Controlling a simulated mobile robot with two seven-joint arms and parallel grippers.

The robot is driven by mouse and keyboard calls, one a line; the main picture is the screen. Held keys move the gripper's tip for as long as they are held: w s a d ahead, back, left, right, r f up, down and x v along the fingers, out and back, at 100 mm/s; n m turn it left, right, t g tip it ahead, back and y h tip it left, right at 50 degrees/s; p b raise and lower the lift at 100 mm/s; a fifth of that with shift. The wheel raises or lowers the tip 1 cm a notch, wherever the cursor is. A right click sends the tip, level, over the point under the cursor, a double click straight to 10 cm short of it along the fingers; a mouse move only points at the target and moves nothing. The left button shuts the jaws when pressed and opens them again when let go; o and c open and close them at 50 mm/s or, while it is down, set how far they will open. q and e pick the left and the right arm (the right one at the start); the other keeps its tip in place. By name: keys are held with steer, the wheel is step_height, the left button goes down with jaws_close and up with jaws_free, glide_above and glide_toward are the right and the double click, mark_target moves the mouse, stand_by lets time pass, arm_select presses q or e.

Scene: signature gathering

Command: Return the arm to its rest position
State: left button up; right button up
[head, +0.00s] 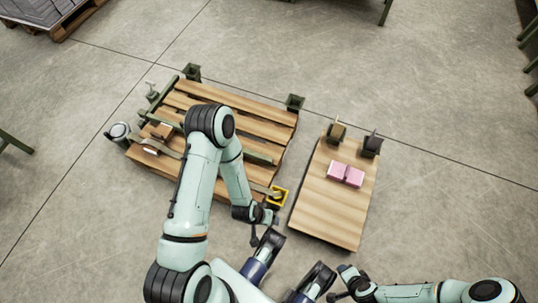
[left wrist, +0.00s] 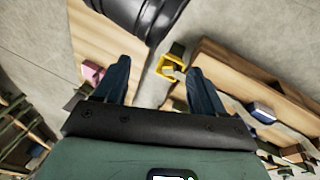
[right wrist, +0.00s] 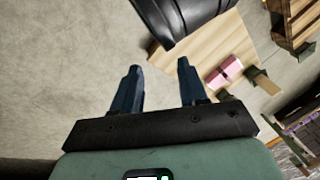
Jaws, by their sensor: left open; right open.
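My left arm reaches across the slatted wooden pallet in the head view, and its elbow hides part of it. My left gripper (head: 265,231) is low, near the pallet's front right corner, beside a yellow square piece (head: 278,196). In the left wrist view its two blue fingers (left wrist: 157,68) are apart with nothing held. My right gripper (head: 339,283) is at the bottom of the head view, in front of the plain wooden board. In the right wrist view its fingers (right wrist: 157,72) are apart and empty.
The slatted pallet (head: 262,112) has dark green corner posts and several small items on its left. The wooden board (head: 328,212) carries a pink object (head: 345,174) and two dark brackets at its far end. Grey floor is clear right of the board.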

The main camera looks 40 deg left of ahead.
arm_select(q)
steer(key=s+d+r+g+p, duration=0.1)
steer(key=s+r+p, duration=0.1)
steer(key=r+p, duration=0.4)
steer(key=s+d+r+g+h+p, duration=0.1)
steer(key=s+d+r+p, duration=0.1)
steer(key=r+p, duration=0.5)
steer(key=s+d+r+g+p, duration=0.1)
steer(key=s+r+p, duration=0.3)
steer(key=r+p, duration=0.2)
steer(key=shift+s+d+r+m+g, duration=0.25)
steer(key=shift+r+m+g, duration=0.05)
steer(key=shift+r+m, duration=0.1)
arm_select(e)
steer(key=s+a+r+g, duration=0.1)
steer(key=s+r, duration=0.1)
steer(key=r, duration=0.4)
steer(key=s+a+r+g+y, duration=0.1)
steer(key=s+a+r, duration=0.1)
steer(key=r, duration=0.5)
steer(key=s+a+r+g, duration=0.1)
steer(key=s+r, duration=0.3)
steer(key=r, duration=0.2)
steer(key=shift+s+a+r+n+g, duration=0.15)
steer(key=shift+s+r+n+g, duration=0.15)
steer(key=shift+r+n, duration=0.1)
arm_select(q)
steer(key=shift+f, duration=0.1)
